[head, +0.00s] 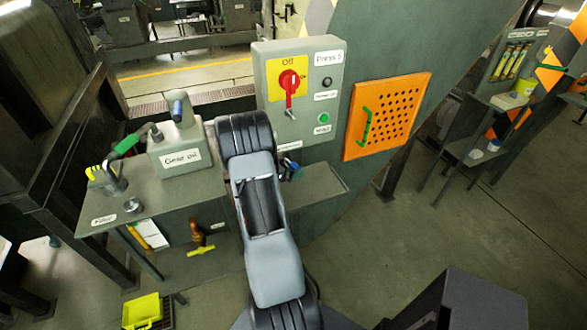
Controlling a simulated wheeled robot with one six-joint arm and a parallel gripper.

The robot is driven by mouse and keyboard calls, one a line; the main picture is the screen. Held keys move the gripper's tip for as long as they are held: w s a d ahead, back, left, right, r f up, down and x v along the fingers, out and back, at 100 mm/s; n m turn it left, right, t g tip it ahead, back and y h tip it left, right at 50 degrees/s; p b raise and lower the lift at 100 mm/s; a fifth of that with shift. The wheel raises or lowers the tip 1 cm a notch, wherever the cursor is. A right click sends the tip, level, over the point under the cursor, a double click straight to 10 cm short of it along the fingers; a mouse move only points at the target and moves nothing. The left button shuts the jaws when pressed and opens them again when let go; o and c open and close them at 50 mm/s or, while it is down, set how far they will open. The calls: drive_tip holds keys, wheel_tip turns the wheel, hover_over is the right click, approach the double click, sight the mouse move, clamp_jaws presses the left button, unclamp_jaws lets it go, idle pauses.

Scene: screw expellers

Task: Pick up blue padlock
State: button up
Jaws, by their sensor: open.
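A small blue item (293,165) shows just right of my arm, over the grey bench top below the control box. It may be the blue padlock, but it is small and partly covered, so I cannot tell its shape. My arm reaches up from the bottom middle to the bench and bends there. My gripper is hidden behind my own arm links, so its place relative to the blue item does not show.
A gear oil can (182,150) with a blue-tipped top stands on the bench left of my arm. The control box (300,95) with a red switch (290,83) rises behind. An orange perforated panel (388,115) is at right. A yellow-green box (142,311) sits below left.

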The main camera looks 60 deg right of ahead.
drive_tip(key=shift+c, duration=0.2)
drive_tip(key=c, duration=0.7)
drive_tip(key=shift+r, duration=0.1)
